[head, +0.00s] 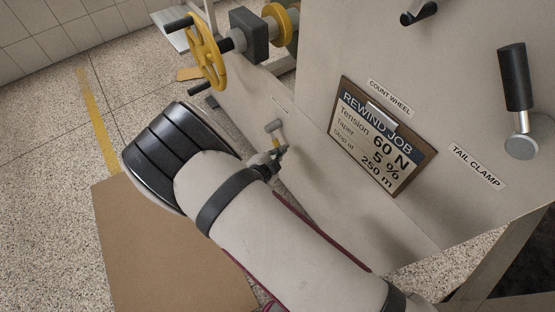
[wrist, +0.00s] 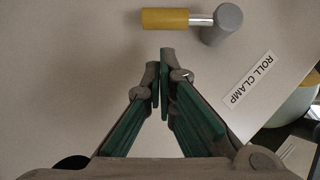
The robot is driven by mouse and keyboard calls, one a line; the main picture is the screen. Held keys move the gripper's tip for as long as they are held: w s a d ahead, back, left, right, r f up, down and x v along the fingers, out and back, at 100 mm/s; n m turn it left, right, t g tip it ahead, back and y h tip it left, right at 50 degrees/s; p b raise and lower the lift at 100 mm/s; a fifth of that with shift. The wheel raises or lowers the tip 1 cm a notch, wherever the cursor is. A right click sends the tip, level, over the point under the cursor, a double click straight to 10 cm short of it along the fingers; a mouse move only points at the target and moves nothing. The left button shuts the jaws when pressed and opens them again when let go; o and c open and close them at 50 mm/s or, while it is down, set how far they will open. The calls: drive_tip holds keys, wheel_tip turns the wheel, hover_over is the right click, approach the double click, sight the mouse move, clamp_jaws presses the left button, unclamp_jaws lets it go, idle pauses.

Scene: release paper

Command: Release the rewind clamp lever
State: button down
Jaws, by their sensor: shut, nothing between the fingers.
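A lever with a yellow handle (wrist: 165,18), a short silver shaft and a grey round hub (wrist: 222,24) is on the pale panel in the wrist view, beside a "ROLL CLAMP" label (wrist: 248,79). The handle lies nearly level in that view, pointing left from the hub. My gripper (wrist: 160,62) is shut and empty, its fingertips just below the handle in the picture, with a small gap showing. In the head view my gripper (head: 267,160) is small and partly hidden by my arm, close to the yellow handle (head: 277,144) and grey hub (head: 273,126).
A second lever with a black handle (head: 515,77) is near the "TAIL CLAMP" label (head: 477,166). A "REWIND JOB" clipboard (head: 382,138) hangs on the panel. A yellow handwheel (head: 206,52) stands at upper left. Speckled floor (head: 45,150) is open at left.

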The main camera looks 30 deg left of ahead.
drive_tip(key=shift+w+a+f+b, duration=0.35)
drive_tip(key=shift+w+a+f, duration=0.15)
drive_tip(key=shift+a+f, duration=0.15)
drive_tip(key=shift+d+f, duration=0.1)
drive_tip(key=shift+f+m, duration=0.25)
drive_tip(key=shift+m, duration=0.05)
